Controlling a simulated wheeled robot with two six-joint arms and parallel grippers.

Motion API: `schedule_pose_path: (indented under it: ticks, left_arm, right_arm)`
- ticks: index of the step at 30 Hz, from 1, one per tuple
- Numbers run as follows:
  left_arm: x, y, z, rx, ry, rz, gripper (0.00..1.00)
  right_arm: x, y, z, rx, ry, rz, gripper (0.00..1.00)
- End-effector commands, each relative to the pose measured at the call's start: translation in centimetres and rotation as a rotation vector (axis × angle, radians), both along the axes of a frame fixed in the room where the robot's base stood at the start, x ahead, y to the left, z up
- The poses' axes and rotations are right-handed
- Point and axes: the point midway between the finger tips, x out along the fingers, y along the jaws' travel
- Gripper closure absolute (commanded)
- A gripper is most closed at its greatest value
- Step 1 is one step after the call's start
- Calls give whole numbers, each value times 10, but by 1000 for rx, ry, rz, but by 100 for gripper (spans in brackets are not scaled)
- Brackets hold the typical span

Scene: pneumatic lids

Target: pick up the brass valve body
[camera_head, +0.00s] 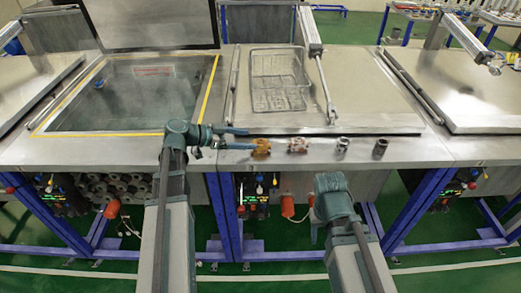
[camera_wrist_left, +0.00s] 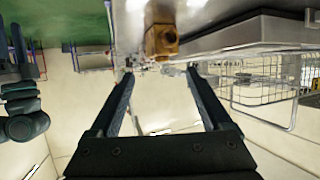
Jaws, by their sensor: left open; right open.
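The brass valve body (camera_head: 261,147) sits on the front metal ledge of the bench, first from the left in a row of fittings. It also shows at the top of the left wrist view (camera_wrist_left: 161,38). My left gripper (camera_head: 246,138) points right, with its fingers just left of the valve body. It is open and empty, and its spread fingers show in the left wrist view (camera_wrist_left: 160,70). The valve body is not between them. My right arm's wrist (camera_head: 331,185) is in front of the bench. My right gripper (camera_wrist_left: 12,45) shows at the left wrist view's edge, open and apart from the fittings.
To the right of the valve body stand a pinkish fitting (camera_head: 297,145), a silver fitting (camera_head: 342,145) and a dark fitting (camera_head: 380,148). A wire basket (camera_head: 279,75) lies on the closed lid behind. An open tank (camera_head: 145,90) with a raised lid is at left.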

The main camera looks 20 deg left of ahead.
Motion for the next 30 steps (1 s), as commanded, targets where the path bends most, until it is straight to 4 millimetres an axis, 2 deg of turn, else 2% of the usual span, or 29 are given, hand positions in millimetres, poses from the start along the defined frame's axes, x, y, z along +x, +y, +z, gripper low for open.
schedule_pose_path:
  ticks: [3, 13, 19, 24, 30]
  left_arm:
    - [6, -7, -5, 0, 0, 1, 18]
    - [9, -14, -9, 0, 0, -1, 18]
    - [21, -33, -25, 0, 0, -2, 18]
    - [32, -47, -30, 0, 0, -1, 18]
    - [32, -48, -29, 0, 0, 1, 18]
  right_arm:
    - [0, 0, -5, 0, 0, 0, 50]
    - [0, 0, -9, 0, 0, 0, 50]
    - [0, 0, -25, 0, 0, 0, 50]
    - [0, 0, -30, 0, 0, 0, 50]
    - [0, 0, -29, 0, 0, 0, 50]
